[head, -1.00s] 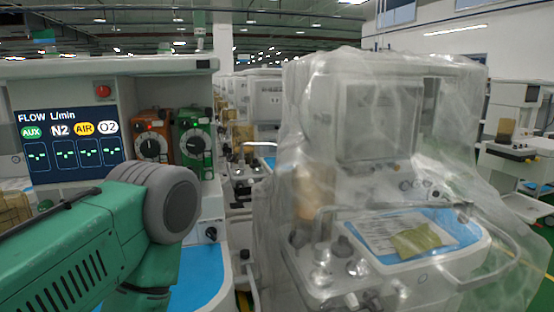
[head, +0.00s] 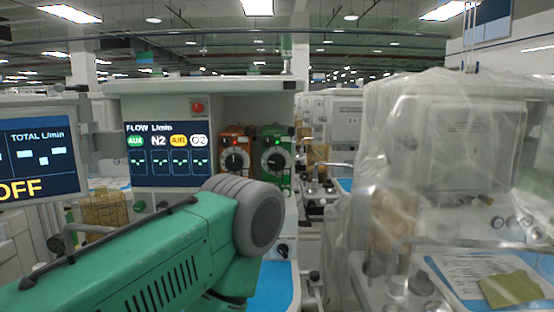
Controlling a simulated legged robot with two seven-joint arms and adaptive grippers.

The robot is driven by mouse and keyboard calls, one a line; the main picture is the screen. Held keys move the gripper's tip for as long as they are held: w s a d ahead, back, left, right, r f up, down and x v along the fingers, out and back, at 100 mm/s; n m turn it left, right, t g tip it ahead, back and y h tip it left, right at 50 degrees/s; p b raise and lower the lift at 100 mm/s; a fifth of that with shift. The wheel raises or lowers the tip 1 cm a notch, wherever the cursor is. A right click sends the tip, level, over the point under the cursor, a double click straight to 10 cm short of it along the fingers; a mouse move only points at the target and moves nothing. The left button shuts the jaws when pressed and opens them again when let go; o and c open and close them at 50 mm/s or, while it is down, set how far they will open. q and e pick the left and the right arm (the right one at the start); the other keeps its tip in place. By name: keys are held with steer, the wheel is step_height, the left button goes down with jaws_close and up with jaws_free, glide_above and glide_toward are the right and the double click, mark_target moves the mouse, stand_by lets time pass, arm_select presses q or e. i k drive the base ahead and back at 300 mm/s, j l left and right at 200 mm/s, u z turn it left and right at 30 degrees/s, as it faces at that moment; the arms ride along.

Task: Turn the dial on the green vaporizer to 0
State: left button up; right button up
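The green vaporizer (head: 284,174) stands on the cart at the middle of the head view, right of an orange vaporizer (head: 237,138). Its round black-and-white dial (head: 275,160) faces me; the number it is set to is too small to read. My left arm, green with a grey joint, comes in from the lower left and reaches up to just below the vaporizers, covering part of the cart. Its gripper is not visible. My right arm and gripper are not in the picture.
A flow screen (head: 166,154) is left of the vaporizers, with a red button (head: 197,107) above it. Another monitor (head: 38,157) stands at far left. A plastic-covered cart (head: 385,140) fills the right side. A narrow gap with more carts behind lies between.

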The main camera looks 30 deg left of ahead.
mark_target(276, 162)
steer(key=u, duration=1.05)
